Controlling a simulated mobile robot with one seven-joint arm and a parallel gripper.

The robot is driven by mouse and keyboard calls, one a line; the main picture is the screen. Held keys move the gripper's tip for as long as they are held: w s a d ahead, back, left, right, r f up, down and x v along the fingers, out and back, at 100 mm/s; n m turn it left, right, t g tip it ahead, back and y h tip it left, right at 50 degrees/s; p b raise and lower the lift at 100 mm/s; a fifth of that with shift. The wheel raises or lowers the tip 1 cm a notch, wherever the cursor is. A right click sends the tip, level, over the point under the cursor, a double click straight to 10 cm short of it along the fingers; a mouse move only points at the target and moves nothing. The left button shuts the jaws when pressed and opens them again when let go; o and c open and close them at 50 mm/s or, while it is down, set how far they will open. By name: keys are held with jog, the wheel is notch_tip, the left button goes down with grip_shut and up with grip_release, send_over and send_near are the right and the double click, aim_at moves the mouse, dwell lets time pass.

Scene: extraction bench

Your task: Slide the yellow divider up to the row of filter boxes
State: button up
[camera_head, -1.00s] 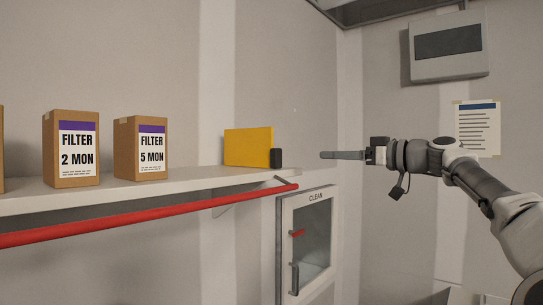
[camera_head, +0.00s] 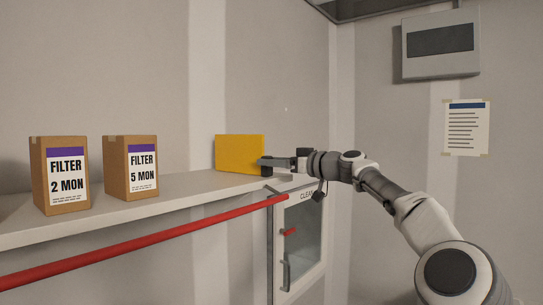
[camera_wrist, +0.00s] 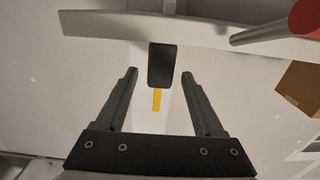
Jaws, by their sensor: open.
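The yellow divider (camera_head: 238,153) stands upright on the white shelf, near its right end. A clear gap separates it from the FILTER 5 MON box (camera_head: 130,168), with the FILTER 2 MON box (camera_head: 60,176) further left. In the wrist view my open gripper (camera_wrist: 160,74) has one finger on each side of the black handle (camera_wrist: 160,62), with a visible gap on both sides. The divider shows there as a thin yellow strip (camera_wrist: 157,100).
The shelf (camera_head: 185,190) is clear between the boxes and the divider. A red rail (camera_head: 150,236) runs along its front. Below the shelf's right end is a cabinet marked CLEAN (camera_head: 305,235). A wall box (camera_head: 440,45) and a posted sheet (camera_head: 466,128) are at right.

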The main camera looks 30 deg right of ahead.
jog(key=shift+w+a, duration=0.1)
jog(key=shift+w, duration=0.3)
jog(key=shift+c, duration=0.2)
grip_shut()
dwell(1.1)
